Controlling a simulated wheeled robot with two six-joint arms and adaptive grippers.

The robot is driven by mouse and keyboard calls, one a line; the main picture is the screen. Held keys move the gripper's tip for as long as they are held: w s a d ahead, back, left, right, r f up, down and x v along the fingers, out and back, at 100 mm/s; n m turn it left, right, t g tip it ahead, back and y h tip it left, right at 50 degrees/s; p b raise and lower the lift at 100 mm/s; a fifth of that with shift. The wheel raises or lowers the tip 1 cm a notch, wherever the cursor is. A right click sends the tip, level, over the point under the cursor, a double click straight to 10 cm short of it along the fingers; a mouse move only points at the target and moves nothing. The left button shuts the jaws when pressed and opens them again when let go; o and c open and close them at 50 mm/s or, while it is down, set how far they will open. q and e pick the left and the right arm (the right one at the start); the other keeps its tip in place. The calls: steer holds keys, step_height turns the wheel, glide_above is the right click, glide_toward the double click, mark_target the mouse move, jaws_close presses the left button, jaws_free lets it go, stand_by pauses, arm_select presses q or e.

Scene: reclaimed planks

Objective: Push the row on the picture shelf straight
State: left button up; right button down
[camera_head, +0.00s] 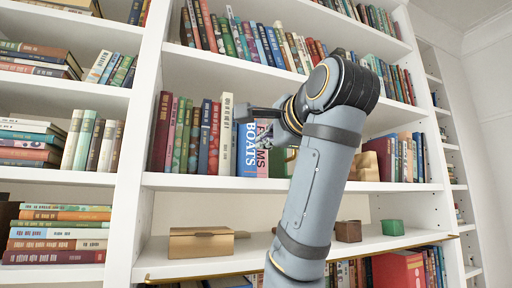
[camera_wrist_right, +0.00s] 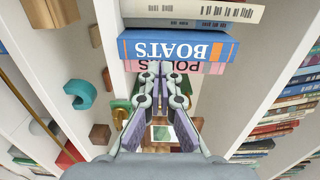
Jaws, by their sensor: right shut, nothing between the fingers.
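A row of upright books (camera_head: 190,135) fills the left part of the middle shelf (camera_head: 215,184). At its right end are a cream book (camera_head: 226,130), a blue book marked BOATS (camera_head: 247,158) and a pink book (camera_head: 264,160) with a partly hidden title. In the wrist view the blue book (camera_wrist_right: 180,47) lies above the pink book (camera_wrist_right: 195,68). My right gripper (camera_wrist_right: 160,72) is shut and empty, its tips at or very near the pink book's spine; I cannot tell whether they touch. My left gripper is not in view.
A wooden block (camera_head: 367,167) and more books (camera_head: 400,158) stand right of my right arm. A white upright (camera_head: 136,130) bounds the bay at left.

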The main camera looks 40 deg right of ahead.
mark_target(251, 146)
steer(key=p+x, duration=0.1)
steer(key=x, duration=0.1)
steer(key=r+p+x, duration=0.1)
steer(key=shift+w+d, duration=0.15)
steer(key=shift+w, duration=0.25)
steer(key=shift+w+d+f+p, duration=0.15)
steer(key=shift+w+p, duration=0.15)
steer(key=shift+w, duration=0.35)
steer(key=shift+s, duration=0.35)
steer(key=shift+a, duration=0.2)
steer(key=shift+w+d, duration=0.1)
steer(key=shift+w, duration=0.25)
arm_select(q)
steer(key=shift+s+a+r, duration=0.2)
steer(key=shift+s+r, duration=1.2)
arm_select(e)
steer(key=shift+w+d, duration=0.1)
steer(key=shift+w, duration=0.25)
steer(key=shift+w+d, duration=0.1)
steer(key=shift+w, duration=0.2)
